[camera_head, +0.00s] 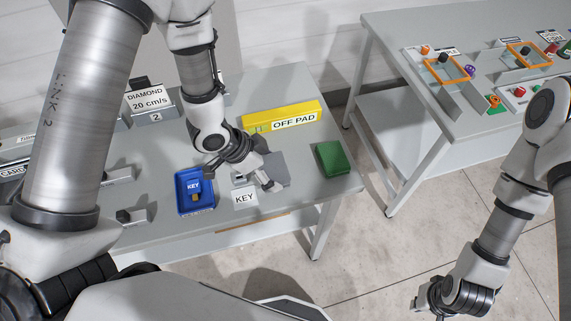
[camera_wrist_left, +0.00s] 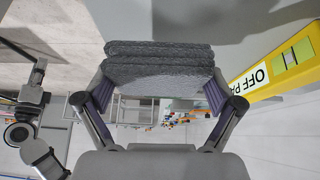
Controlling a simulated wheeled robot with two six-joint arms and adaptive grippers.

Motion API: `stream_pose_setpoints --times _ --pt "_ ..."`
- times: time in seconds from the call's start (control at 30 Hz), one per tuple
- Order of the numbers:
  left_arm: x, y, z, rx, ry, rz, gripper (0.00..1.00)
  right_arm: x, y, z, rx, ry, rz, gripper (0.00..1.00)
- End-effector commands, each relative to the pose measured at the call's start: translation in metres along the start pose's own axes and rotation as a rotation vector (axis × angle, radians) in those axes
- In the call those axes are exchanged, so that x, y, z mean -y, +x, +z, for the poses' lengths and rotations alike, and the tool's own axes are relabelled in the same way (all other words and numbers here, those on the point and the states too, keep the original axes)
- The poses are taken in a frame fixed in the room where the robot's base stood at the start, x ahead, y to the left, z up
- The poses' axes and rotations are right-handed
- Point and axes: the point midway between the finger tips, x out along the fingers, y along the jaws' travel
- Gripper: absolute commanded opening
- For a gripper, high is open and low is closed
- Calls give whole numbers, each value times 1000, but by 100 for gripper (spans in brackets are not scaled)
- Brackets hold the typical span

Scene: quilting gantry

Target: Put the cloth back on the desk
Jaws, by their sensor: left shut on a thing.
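A folded grey cloth (camera_head: 276,167) is at my left gripper (camera_head: 265,172) in the head view, over the desk (camera_head: 312,194) between the KEY label and the green block. In the left wrist view the cloth (camera_wrist_left: 158,62) shows as stacked grey layers, with the two fingers of my left gripper (camera_wrist_left: 160,92) shut on it from both sides. Whether the cloth touches the desk top is hard to tell. My right gripper (camera_head: 447,296) hangs low at the lower right over the floor, away from the cloth; its jaws are not clear.
A yellow OFF PAD block (camera_head: 282,117) stands behind the cloth. A green block (camera_head: 331,158) lies to its right. A blue tray (camera_head: 181,205) and a KEY label (camera_head: 244,198) are to its left. A second table (camera_head: 425,120) stands at the right across a gap.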

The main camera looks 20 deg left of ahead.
Motion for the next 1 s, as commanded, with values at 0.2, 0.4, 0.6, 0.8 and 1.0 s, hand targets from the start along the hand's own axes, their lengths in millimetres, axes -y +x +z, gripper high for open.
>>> stream_pose_setpoints --times 0.2,0.4,0.6,0.8,1.0 --pt "17 20 -35 0 1 0 49 0 -26 0 1 0 0 0" --pt "18 47 -22 0 -6 4 49 0 -35 1 2 0 0 0" --pt "19 55 -18 -1 -4 0 49 0 -34 0 1 0 0 0" --pt "19 59 -15 -1 -3 0 49 0 -30 1 2 0 0 0" --pt "19 57 -16 -1 -3 0 100 0 -32 1 1 0 0 0"
